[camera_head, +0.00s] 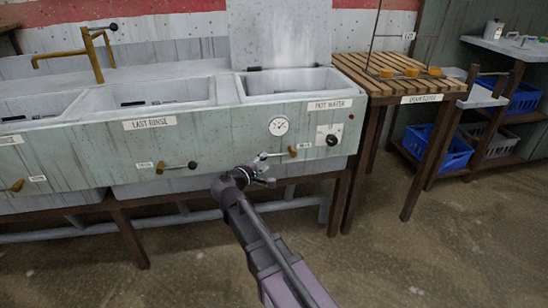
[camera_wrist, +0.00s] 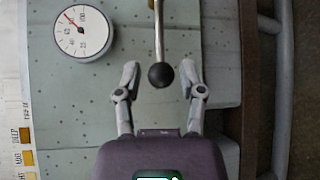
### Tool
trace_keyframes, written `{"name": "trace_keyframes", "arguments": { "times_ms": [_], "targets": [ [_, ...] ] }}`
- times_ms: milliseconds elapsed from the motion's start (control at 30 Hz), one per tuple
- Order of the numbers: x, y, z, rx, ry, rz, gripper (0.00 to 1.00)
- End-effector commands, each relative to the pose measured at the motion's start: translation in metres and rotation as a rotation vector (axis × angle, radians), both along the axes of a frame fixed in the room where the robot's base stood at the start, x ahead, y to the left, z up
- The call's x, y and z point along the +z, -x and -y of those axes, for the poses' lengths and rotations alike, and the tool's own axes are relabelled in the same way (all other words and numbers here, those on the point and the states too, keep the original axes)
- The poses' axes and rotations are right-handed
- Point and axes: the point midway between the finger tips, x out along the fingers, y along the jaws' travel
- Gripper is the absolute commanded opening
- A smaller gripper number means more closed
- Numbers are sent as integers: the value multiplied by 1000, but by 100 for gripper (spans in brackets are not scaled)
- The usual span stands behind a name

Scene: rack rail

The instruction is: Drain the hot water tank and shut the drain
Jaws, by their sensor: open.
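The hot water tank (camera_head: 310,112) is the right-hand basin, labelled "HOT WATER", with its lid raised. A round gauge (camera_head: 278,125) is on its front and also shows in the wrist view (camera_wrist: 84,34). Below the gauge, a drain lever (camera_head: 276,154) lies roughly level, running left from its brass hub. In the wrist view its rod comes down from the top to a black ball knob (camera_wrist: 160,75). My gripper (camera_head: 262,169) is open at the lever's end. In the wrist view its fingers (camera_wrist: 160,82) stand either side of the knob, with gaps. The water level is not visible.
A last-rinse basin (camera_head: 165,92) with its own lever (camera_head: 178,166) is to the left. A control knob (camera_head: 332,140) is right of the lever. A slatted wooden drainer (camera_head: 375,88) and blue crates (camera_head: 438,148) stand farther right. The floor in front is clear.

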Motion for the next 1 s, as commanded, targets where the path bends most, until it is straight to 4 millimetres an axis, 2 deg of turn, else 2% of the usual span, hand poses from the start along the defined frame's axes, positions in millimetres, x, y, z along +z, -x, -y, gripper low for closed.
{"name": "trace_keyframes", "arguments": {
  "times_ms": [200,400,600,900,967,1000],
  "targets": [
    [-6,-31,16,-1,0,0,51],
    [-8,-48,26,0,1,0,51],
    [-9,-56,31,0,0,-1,51],
    [-9,-56,32,0,0,0,51],
    [-9,-56,32,0,0,0,36],
    [-9,-56,32,0,0,0,24]
  ]
}}
